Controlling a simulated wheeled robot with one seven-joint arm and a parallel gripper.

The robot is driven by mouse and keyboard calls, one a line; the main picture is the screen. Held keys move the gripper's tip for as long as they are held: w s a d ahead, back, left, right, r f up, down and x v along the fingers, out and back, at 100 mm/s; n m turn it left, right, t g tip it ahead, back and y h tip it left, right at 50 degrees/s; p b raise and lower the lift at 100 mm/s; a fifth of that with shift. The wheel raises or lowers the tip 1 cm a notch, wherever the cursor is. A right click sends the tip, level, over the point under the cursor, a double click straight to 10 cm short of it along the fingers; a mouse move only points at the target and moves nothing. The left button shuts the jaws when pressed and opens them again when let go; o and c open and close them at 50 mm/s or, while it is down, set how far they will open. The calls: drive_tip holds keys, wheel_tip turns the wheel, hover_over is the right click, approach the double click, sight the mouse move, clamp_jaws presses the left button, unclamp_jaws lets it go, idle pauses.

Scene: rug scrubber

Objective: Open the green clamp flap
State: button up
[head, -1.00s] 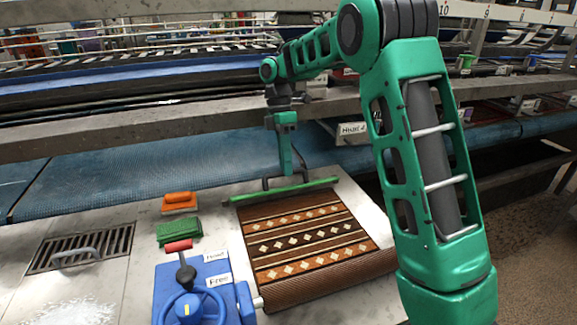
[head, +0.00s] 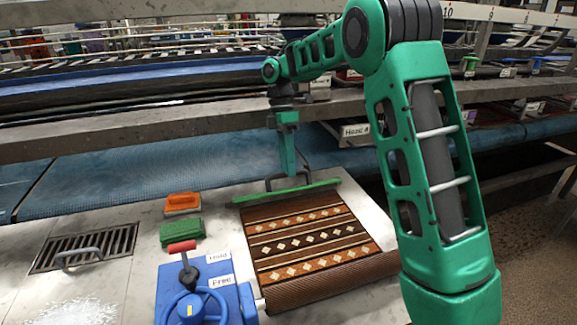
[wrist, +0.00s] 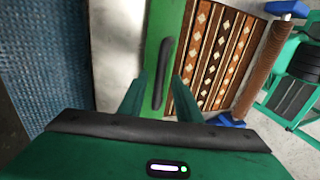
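The green clamp flap (head: 325,186) is a long bar lying across the back edge of the patterned rug (head: 310,240). A dark handle (head: 268,184) stands up from the middle of the flap. In the wrist view the flap (wrist: 159,35) runs up the picture with its dark handle (wrist: 163,72) along it. My gripper (head: 288,173) points down at the handle from above. In the wrist view my gripper (wrist: 159,82) has its two fingers apart, one on each side of the handle. I cannot tell whether they touch it.
A blue box (head: 240,285) with a red-topped lever (head: 183,248) and a handwheel stands in front left. A green pad (head: 182,231) and an orange-handled brush (head: 182,202) lie left of the rug. A metal beam (head: 180,123) crosses behind the gripper.

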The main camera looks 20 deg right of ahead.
drive_tip(key=v, duration=0.7)
drive_tip(key=shift+w, duration=0.1)
